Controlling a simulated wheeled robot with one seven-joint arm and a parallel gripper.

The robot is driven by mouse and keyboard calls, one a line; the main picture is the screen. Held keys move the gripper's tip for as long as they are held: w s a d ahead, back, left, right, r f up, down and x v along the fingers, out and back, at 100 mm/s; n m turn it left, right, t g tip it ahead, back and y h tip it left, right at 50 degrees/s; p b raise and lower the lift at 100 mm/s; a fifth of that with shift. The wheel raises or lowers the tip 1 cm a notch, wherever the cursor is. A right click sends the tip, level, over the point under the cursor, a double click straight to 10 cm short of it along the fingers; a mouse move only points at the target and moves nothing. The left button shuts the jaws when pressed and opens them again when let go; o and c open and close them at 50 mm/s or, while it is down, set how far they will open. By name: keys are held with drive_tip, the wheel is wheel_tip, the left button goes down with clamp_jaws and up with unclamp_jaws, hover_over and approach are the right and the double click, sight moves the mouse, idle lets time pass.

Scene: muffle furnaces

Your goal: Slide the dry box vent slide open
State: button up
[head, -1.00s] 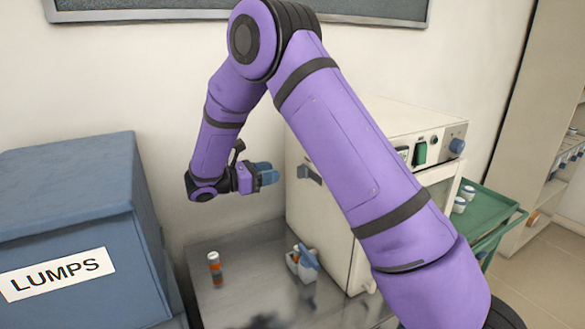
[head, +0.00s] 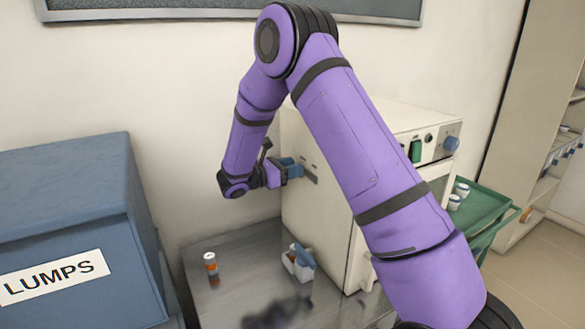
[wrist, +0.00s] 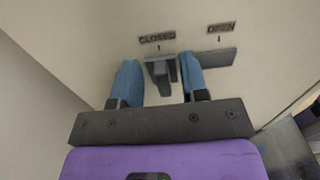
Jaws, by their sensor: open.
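The dry box (head: 320,225) is a cream cabinet on the metal bench, mostly behind my arm. Its vent slide (wrist: 160,74) is a grey tab on a plate on the side wall. It sits under the "CLOSED" label (wrist: 157,38), at the left end of a grey track (wrist: 217,58). The "OPEN" label (wrist: 221,29) is to the right. My gripper (wrist: 163,80) is open, with one blue finger on each side of the tab. I cannot tell whether either finger touches it. In the head view my gripper (head: 299,171) is at the box's side wall.
A blue bin labelled "LUMPS" (head: 65,215) stands at the left. An orange-and-white bottle (head: 211,264) and a small white holder (head: 298,264) stand on the bench (head: 235,290). A green cart (head: 480,212) is at the right.

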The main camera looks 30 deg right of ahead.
sight(315, 173)
drive_tip(key=shift+d, duration=0.2)
clamp_jaws()
drive_tip(key=shift+s+f, duration=0.1)
drive_tip(key=shift+s, duration=3.1)
unclamp_jaws()
drive_tip(key=shift+s, duration=0.1)
drive_tip(key=a, duration=1.1)
